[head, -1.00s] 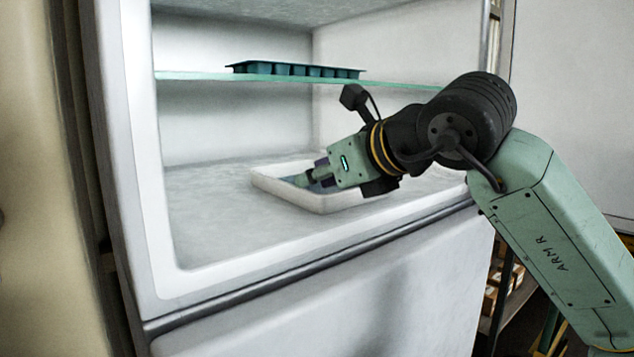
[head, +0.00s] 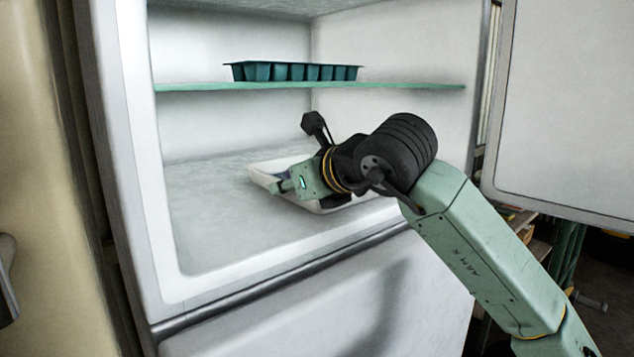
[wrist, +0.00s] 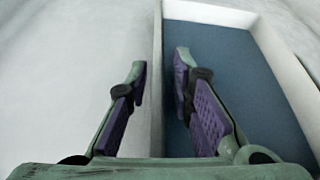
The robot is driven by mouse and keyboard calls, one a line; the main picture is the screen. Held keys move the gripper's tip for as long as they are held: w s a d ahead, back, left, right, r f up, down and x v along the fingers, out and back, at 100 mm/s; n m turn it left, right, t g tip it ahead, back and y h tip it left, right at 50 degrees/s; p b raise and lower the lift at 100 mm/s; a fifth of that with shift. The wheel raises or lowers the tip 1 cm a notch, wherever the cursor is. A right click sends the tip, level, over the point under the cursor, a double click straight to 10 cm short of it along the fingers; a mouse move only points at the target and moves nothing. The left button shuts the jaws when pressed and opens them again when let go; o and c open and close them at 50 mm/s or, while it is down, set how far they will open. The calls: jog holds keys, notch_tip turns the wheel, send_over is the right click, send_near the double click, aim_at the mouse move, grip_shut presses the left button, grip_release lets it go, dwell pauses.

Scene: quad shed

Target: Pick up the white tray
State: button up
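The white tray (head: 262,165) sits on the floor of the refrigerator compartment. It has low walls and a blue inside, seen best in the wrist view (wrist: 285,70). My gripper (head: 278,184) is at the tray's left side in the head view and hides part of it. In the wrist view my gripper (wrist: 160,68) is open, with the tray's near-side wall running between its two purple-padded fingers. The left finger is outside the tray and the right finger is over the blue inside. Gaps show between the wall and both fingers.
A teal compartmented tray (head: 290,72) stands on the glass shelf (head: 400,87) above my gripper. The compartment's front sill (head: 290,270) lies below my arm. An open door (head: 565,110) is at the right. The compartment floor left of the tray is clear.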

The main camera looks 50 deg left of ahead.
grip_shut()
jog(key=shift+r, duration=0.15)
dwell(0.5)
